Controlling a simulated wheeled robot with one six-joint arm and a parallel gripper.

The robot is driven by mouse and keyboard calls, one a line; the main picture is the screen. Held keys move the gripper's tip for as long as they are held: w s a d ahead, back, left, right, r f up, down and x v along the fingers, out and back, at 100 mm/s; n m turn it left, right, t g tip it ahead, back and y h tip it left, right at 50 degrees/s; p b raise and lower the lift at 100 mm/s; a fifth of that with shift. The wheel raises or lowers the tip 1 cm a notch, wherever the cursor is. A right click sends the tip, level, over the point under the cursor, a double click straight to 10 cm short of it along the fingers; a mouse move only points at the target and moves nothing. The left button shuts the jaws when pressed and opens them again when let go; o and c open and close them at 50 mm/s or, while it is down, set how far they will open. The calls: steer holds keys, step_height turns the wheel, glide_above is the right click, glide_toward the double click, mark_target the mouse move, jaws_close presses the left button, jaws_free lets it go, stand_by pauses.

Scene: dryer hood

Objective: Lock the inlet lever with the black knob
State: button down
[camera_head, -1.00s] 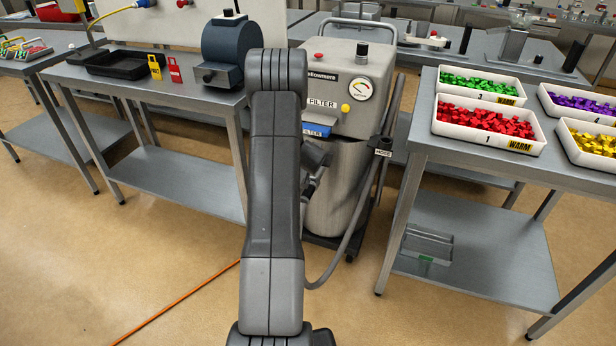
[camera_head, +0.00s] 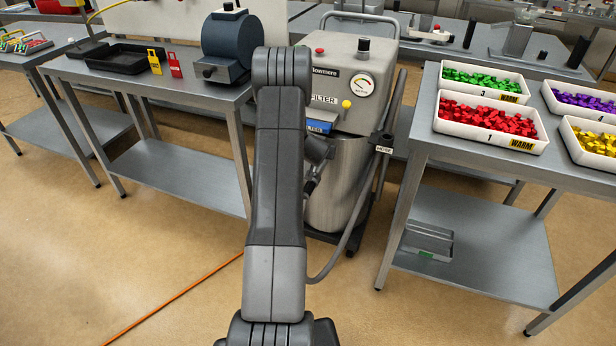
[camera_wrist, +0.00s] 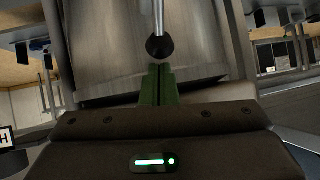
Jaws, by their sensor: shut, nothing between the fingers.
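The inlet lever (camera_wrist: 158,17) shows in the wrist view as a thin metal rod ending in a round black knob (camera_wrist: 160,47). It hangs in front of a steel drum (camera_wrist: 110,45). My gripper (camera_wrist: 160,68) has its green fingers together, with tips just below the knob in the picture; whether they touch it is unclear. In the head view the filter machine (camera_head: 345,75) stands behind my arm, which hides the lever and my gripper. The machine's steel drum (camera_head: 335,190) shows partly beside the arm.
A hose (camera_head: 362,215) runs down the machine's right side. A table with trays of colored pieces (camera_head: 490,125) stands at right. A table at left holds a black tray (camera_head: 118,60) and a dark drum device (camera_head: 226,45). An orange cord (camera_head: 175,298) crosses the floor.

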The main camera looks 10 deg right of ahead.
steer(key=shift+s, duration=0.1)
steer(key=v, duration=1.3)
steer(key=shift+s+r+b, duration=0.15)
steer(key=shift+s+b, duration=0.1)
steer(key=shift+b, duration=0.1)
steer(key=a+f+b+x, duration=0.1)
steer(key=b+x, duration=0.2)
steer(key=x, duration=0.6)
steer(key=shift+a+f, duration=0.2)
steer(key=shift+f, duration=0.3)
steer(key=shift+r+p, duration=0.25)
steer(key=shift+p, duration=0.35)
